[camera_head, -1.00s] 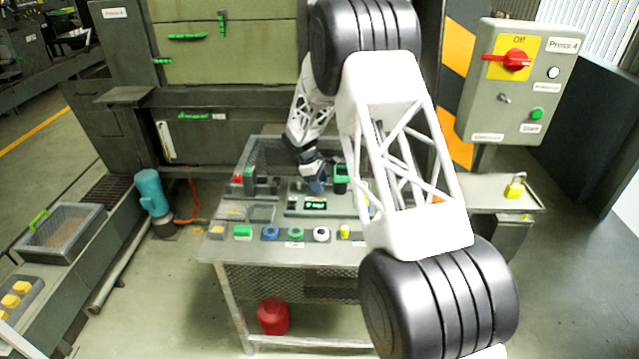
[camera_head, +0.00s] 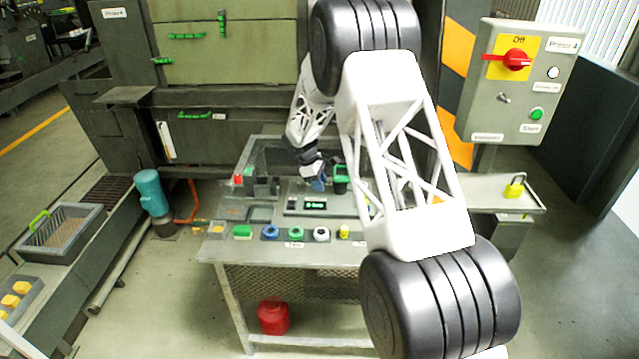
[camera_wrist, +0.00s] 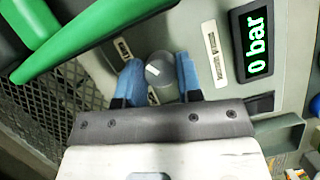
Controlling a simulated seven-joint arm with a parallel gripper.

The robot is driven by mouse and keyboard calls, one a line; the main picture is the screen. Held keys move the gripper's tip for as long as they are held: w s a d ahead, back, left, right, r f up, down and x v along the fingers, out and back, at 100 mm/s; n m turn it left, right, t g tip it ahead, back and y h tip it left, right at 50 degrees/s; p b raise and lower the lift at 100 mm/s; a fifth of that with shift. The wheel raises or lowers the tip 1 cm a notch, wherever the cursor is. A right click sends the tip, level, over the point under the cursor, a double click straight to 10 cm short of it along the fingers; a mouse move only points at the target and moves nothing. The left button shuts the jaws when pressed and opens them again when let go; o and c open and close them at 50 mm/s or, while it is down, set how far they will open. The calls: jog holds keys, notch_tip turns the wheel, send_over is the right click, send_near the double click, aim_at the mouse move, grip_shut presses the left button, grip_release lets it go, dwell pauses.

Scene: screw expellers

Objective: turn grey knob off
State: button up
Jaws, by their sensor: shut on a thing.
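The grey knob (camera_wrist: 160,72) is a small round knob with a white mark on its top, on the grey control panel in the wrist view. My gripper (camera_wrist: 161,78) has its blue fingertips on either side of the knob and is shut on it. The display (camera_wrist: 256,43) beside it reads "0 bar" in green. In the head view my gripper (camera_head: 318,184) is low over the panel on the bench, just above the lit display (camera_head: 315,206). The knob is hidden there by the fingers.
A green handle (camera_wrist: 95,38) lies close to my gripper in the wrist view. A row of coloured parts, including a blue ring (camera_head: 270,232), stands along the front of the bench (camera_head: 225,251). A red-switch box (camera_head: 514,85) is at the right.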

jog(key=n+t, duration=0.2)
jog(key=n, duration=0.3)
jog(key=shift+s+n, duration=0.1)
jog(key=shift+n, duration=0.2)
jog(key=n+t, duration=0.1)
jog(key=n, duration=0.2)
jog(key=n+t, duration=0.1)
jog(key=n, duration=0.1)
jog(key=shift+s+n+y, duration=0.1)
jog(key=shift+n+y, duration=0.3)
jog(key=o, duration=0.9)
jog(key=shift+v, duration=3.9)
jog(key=shift+d, duration=0.1)
